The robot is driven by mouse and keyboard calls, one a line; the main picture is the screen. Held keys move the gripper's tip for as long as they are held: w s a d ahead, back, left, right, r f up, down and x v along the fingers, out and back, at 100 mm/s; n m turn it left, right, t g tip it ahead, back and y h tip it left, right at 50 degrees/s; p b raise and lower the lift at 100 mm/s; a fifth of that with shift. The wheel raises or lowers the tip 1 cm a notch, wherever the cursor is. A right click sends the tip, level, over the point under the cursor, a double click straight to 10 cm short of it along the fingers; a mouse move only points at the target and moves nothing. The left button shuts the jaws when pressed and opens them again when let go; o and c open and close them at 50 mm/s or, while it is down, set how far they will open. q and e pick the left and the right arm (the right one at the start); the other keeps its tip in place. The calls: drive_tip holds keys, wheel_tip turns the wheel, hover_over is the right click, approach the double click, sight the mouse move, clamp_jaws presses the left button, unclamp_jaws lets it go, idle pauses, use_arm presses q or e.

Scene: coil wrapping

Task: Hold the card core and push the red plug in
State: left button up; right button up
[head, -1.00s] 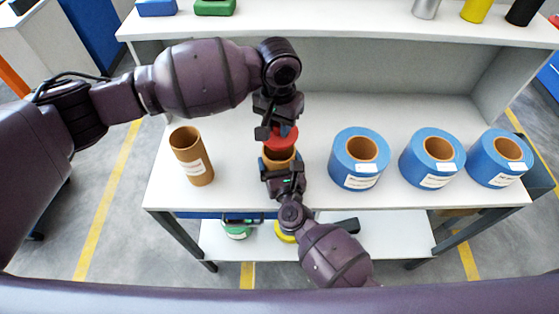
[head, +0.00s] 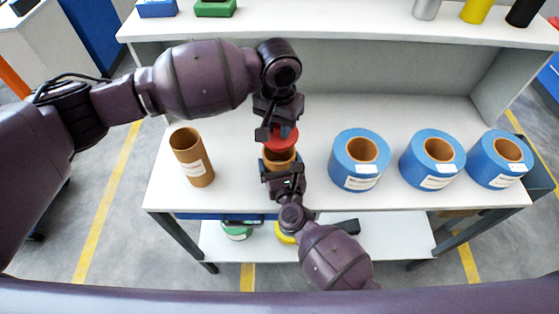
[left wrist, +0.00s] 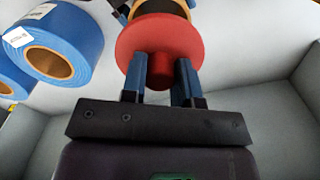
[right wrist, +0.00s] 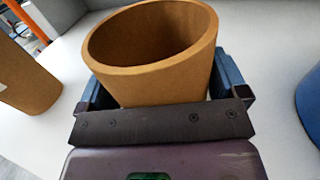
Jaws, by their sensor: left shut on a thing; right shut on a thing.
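The red plug (head: 285,139) is a flat disc with a knob. My left gripper (head: 275,131) is shut on the knob, which shows between its fingers in the left wrist view (left wrist: 160,70). The brown card core (head: 279,157) stands upright on the white table, just below and in front of the plug. My right gripper (head: 283,174) is shut around the core from the front, one finger on each side. In the right wrist view the core (right wrist: 160,90) has an open, empty mouth, so the plug is apart from it. The plug's underside is hidden.
A second card tube (head: 192,157) stands to the left on the table (head: 235,196). Several blue rolls, the nearest one (head: 358,160) among them, stand to the right. A raised shelf (head: 330,27) runs along the back. The table between the left tube and the core is clear.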

sight(279, 142)
use_arm(q)
drive_tip(key=shift+f, duration=0.15)
drive_tip(key=shift+f, duration=0.55)
drive_tip(key=shift+f, duration=2.2)
idle(1.4)
drive_tip(key=o, duration=1)
wheel_tip(279, 142, up, 12)
idle(0.3)
use_arm(e)
drive_tip(key=o, duration=0.6)
